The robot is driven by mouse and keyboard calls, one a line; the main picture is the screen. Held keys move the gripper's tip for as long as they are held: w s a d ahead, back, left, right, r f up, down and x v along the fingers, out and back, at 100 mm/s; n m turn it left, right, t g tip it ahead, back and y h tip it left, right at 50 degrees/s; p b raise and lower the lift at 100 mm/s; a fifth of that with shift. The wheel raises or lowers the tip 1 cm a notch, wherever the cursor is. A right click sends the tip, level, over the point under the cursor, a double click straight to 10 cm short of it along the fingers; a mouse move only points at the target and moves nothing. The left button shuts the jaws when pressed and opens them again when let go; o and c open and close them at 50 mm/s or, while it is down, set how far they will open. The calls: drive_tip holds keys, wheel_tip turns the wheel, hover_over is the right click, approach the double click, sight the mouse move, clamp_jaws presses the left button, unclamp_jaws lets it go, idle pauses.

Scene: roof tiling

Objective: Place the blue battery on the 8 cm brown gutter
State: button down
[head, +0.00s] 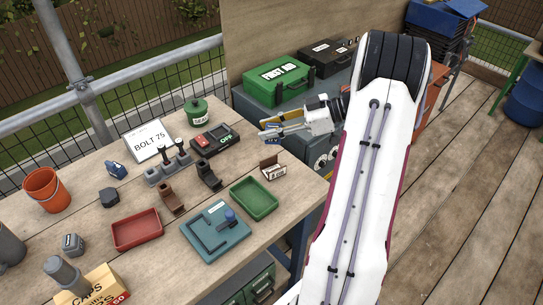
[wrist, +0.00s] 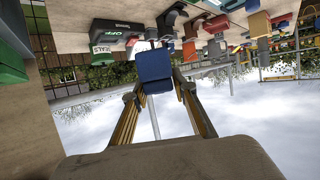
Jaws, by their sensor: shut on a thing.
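The blue battery (wrist: 154,72) shows between the two yellow-sided fingers of my gripper (wrist: 160,88) in the wrist view, held at the fingertips. In the head view my gripper (head: 268,131) is above the bench's back right edge, beside the red and black switch box; the battery is mostly hidden there. A brown gutter piece (head: 170,198) lies on the bench left of and nearer than my gripper, well apart from it. A similar darker piece (head: 208,175) lies to its right. I cannot read their sizes.
A switch box (head: 214,140), a green tin (head: 197,111) and a BOLT 75 sign (head: 149,142) stand at the back.

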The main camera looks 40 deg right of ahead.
sight(271, 142)
drive_tip(key=shift+f, duration=2.6)
drive_tip(key=shift+f, duration=1.9)
drive_tip(key=shift+f, duration=0.2)
drive_tip(key=c, duration=1.6)
unclamp_jaws()
